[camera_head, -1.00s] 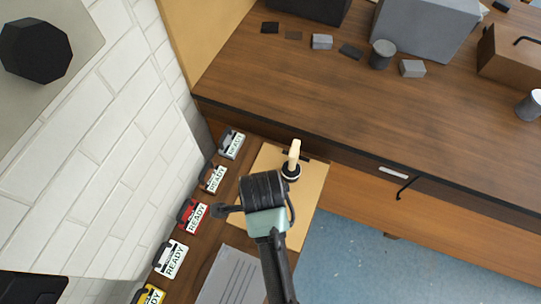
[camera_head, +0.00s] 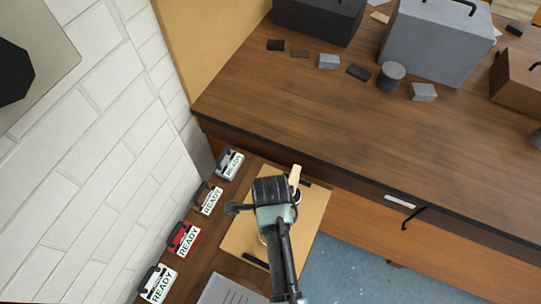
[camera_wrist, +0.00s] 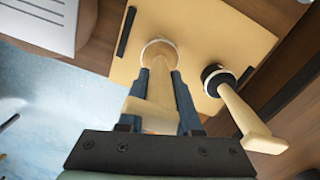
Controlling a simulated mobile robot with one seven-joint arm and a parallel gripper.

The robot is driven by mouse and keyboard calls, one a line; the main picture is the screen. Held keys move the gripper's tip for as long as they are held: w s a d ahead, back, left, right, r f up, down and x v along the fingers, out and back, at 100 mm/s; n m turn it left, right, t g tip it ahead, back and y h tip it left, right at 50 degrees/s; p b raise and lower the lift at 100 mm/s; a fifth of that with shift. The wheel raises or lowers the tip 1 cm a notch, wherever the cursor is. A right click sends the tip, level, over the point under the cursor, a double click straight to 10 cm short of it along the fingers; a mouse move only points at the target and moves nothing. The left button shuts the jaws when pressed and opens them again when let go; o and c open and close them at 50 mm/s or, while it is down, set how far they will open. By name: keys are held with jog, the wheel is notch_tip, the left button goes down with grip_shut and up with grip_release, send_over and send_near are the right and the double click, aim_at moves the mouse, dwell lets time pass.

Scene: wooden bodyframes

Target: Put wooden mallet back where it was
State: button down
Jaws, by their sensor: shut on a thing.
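The wooden mallet (camera_wrist: 150,115) is pale wood and stands between the two fingers of my gripper (camera_wrist: 160,92) in the wrist view. My gripper is shut on it. Its far end with a pale ring (camera_wrist: 158,44) is over the tan board (camera_wrist: 205,22); I cannot tell whether it touches. In the head view my gripper (camera_head: 272,192) is above the board (camera_head: 308,222) and hides most of the held mallet. A second mallet (camera_wrist: 240,112) with a dark head and pale handle stands on the board to the right; its handle shows in the head view (camera_head: 295,179).
Black strips (camera_head: 255,260) lie near the board's ends. Several cases marked READY, one red (camera_head: 183,238), line the wall to the left. A paper sheet (camera_head: 232,290) lies below the board. The wooden workbench (camera_head: 300,105) rises beyond, with boxes on it.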

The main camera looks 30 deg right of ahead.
jog(key=shift+f, duration=0.55)
jog(key=shift+f, duration=0.25)
jog(key=c, duration=0.6)
grip_release()
jog(key=shift+r, duration=0.1)
